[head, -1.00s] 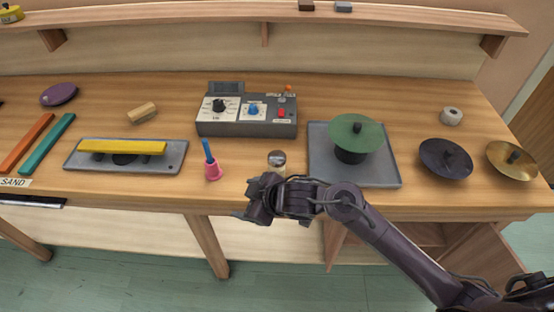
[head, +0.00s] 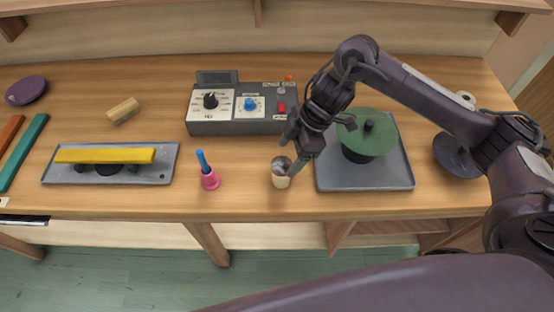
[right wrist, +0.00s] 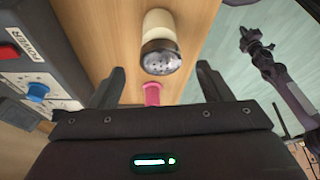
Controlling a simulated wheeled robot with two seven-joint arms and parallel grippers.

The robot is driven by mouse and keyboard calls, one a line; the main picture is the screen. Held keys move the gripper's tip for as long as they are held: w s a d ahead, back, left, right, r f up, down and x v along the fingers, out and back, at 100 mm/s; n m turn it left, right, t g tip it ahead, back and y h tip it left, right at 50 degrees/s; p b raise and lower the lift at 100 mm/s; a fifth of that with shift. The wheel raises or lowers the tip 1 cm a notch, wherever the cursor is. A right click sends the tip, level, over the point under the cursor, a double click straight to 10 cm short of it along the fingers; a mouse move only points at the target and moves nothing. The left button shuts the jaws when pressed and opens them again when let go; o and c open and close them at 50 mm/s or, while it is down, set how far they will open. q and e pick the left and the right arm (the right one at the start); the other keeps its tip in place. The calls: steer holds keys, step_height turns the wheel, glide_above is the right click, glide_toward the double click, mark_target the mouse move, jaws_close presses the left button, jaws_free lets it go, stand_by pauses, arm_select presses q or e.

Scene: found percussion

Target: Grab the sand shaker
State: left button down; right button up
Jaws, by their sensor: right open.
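The sand shaker, as I take it, is a small cream pot (head: 281,181) with a domed, perforated metal lid. It stands upright near the front edge of the bench. My right gripper (head: 288,152) is open and empty, close above and beside the shaker, with its fingers toward it. In the right wrist view the shaker (right wrist: 159,35) shows just beyond the two spread fingers (right wrist: 160,70), roughly in line with the gap. I cannot tell whether a finger touches it. My left gripper (right wrist: 256,42) shows small at the right of that view, its jaws unclear.
A dial box (head: 240,125) stands behind. The bench front edge is near.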

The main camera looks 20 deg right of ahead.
mark_target(283, 163)
steer(key=shift+x, duration=0.8)
steer(key=p+x, duration=0.1)
steer(key=x, duration=0.4)
steer(key=shift+f, duration=0.3)
steer(key=shift+a, duration=0.1)
steer(key=shift+c, duration=0.3)
steer(key=c, duration=0.7)
arm_select(q)
steer(key=shift+w+d+r, duration=0.2)
steer(key=shift+w+r, duration=0.4)
steer(key=shift+r, duration=0.05)
arm_select(e)
steer(key=c, duration=0.4)
steer(key=shift+r, duration=0.1)
steer(key=shift+c, duration=0.2)
